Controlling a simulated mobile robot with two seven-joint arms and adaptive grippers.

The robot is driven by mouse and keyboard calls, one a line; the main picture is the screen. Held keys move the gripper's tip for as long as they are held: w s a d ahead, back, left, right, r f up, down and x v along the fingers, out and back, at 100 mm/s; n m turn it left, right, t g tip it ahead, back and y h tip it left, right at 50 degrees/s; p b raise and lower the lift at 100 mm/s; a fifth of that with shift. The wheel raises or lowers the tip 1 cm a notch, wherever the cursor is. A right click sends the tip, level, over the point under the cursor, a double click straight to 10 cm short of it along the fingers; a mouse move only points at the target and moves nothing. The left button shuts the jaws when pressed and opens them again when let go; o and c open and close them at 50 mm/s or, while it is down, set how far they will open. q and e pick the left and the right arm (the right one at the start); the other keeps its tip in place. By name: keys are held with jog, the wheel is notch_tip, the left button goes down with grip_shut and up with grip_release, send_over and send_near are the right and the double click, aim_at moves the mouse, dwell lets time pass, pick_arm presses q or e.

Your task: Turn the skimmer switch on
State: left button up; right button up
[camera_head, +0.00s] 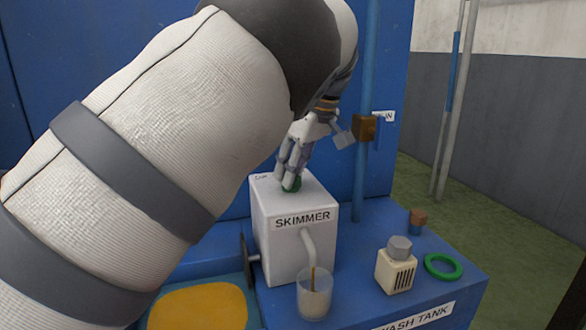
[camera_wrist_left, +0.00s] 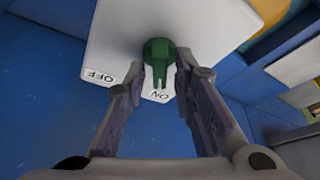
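The white skimmer box (camera_head: 275,250), labelled SKIMMER, stands on a blue bench. Its green switch knob (camera_head: 291,185) is on top, mostly hidden by my left gripper (camera_head: 290,172) in the head view. In the left wrist view the knob (camera_wrist_left: 157,50) shows clearly, and its narrow pointer aims at the ON label (camera_wrist_left: 158,96). The OFF label (camera_wrist_left: 98,76) lies to the left. My left gripper (camera_wrist_left: 160,75) has its fingers apart, one on each side of the knob, with gaps visible around the pointer. My right gripper is out of view.
A clear cup (camera_head: 314,294) stands below the skimmer's spout (camera_head: 309,249). A blue post (camera_head: 366,170) rises behind right of the box. A beige block with a grey knob (camera_head: 396,268) and a green ring (camera_head: 443,266) sit to the right on the bench (camera_head: 353,300).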

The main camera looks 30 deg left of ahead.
pick_arm(q)
jog(key=v, duration=1.2)
jog(key=shift+a, duration=0.1)
